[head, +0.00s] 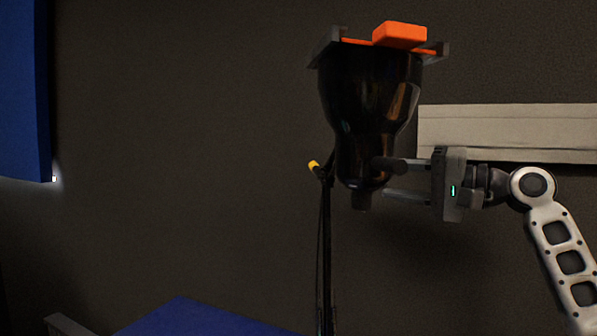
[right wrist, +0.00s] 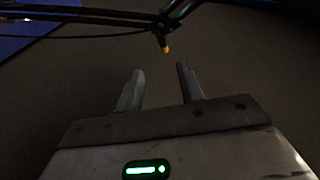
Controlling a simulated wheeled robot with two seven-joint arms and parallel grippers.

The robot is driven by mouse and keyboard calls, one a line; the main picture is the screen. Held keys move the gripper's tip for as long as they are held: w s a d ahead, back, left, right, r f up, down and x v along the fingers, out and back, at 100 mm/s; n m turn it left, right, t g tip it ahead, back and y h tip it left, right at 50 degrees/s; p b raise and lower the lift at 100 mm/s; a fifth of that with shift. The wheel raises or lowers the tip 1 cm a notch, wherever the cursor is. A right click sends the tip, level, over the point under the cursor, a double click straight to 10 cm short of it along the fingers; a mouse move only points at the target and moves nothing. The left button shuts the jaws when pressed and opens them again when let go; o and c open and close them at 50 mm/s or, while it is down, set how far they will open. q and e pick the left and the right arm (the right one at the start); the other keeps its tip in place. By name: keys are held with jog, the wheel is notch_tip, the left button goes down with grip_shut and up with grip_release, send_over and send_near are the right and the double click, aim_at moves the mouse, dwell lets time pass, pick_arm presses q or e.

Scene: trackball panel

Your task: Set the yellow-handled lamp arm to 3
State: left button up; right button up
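The lamp has a large black shade (head: 365,85) with an orange piece (head: 400,36) on top, on a thin dark stand (head: 326,250). A small yellow handle (head: 314,165) sits at the stand's top, left of the shade's narrow lower end. In the right wrist view the yellow handle (right wrist: 166,48) hangs from a thin dark arm (right wrist: 100,14), beyond the fingertips and apart from them. My right gripper (head: 380,179) is at the shade's lower end, coming from the right. Its fingers (right wrist: 159,73) are apart with nothing between them. My left gripper is not in view. No number marks are legible.
A pale horizontal board (head: 510,132) runs along the dark wall at the right. A blue panel (head: 22,90) hangs at the upper left. A blue surface (head: 195,318) lies low at the front. The space left of the stand looks clear.

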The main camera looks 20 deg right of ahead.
aim_at(319, 172)
jog(key=p+x, duration=0.5)
jog(key=x, duration=1)
jog(key=shift+a+r, duration=0.2)
jog(key=shift+a, duration=0.05)
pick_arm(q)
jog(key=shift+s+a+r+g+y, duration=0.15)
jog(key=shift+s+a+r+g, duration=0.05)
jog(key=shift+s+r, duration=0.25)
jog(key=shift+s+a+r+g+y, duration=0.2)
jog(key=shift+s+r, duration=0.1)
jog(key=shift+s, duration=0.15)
pick_arm(e)
jog(key=c, duration=0.8)
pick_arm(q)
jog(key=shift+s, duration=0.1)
pick_arm(e)
grip_shut()
